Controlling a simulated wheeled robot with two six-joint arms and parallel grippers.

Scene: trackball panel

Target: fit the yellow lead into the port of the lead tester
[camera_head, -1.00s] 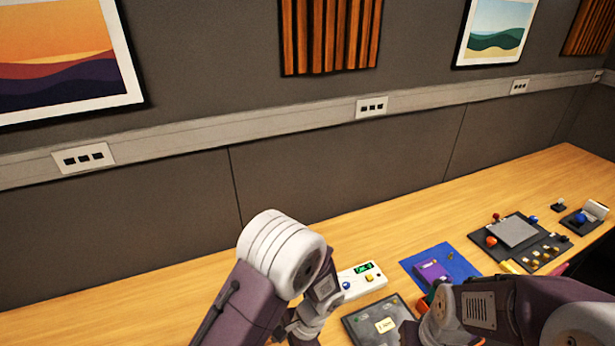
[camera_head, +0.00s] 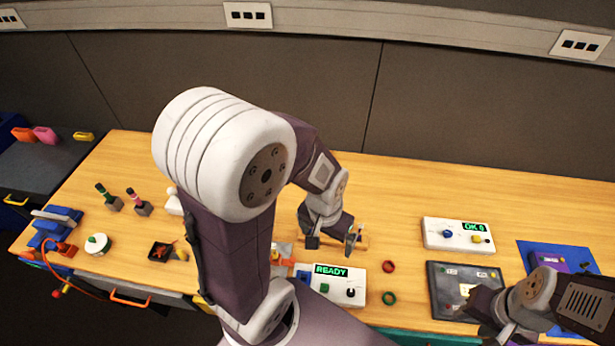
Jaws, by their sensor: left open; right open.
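Two white boxes with green displays are on the table: one reads READY (camera_head: 330,286) and has a green button and a black knob or port. I cannot tell for sure which is the lead tester. I cannot pick out the yellow lead for certain. My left gripper (camera_head: 354,239) is open just behind the READY box, over a low wood-coloured piece. My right gripper (camera_head: 507,328) is open, low at the right by the dark panel, its fingertips hardly visible.
A dark panel (camera_head: 442,305) and a blue mat (camera_head: 524,250) lie at the right. A blue fixture (camera_head: 47,232) with an orange cable stands at the left. My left arm hides the middle-left table.

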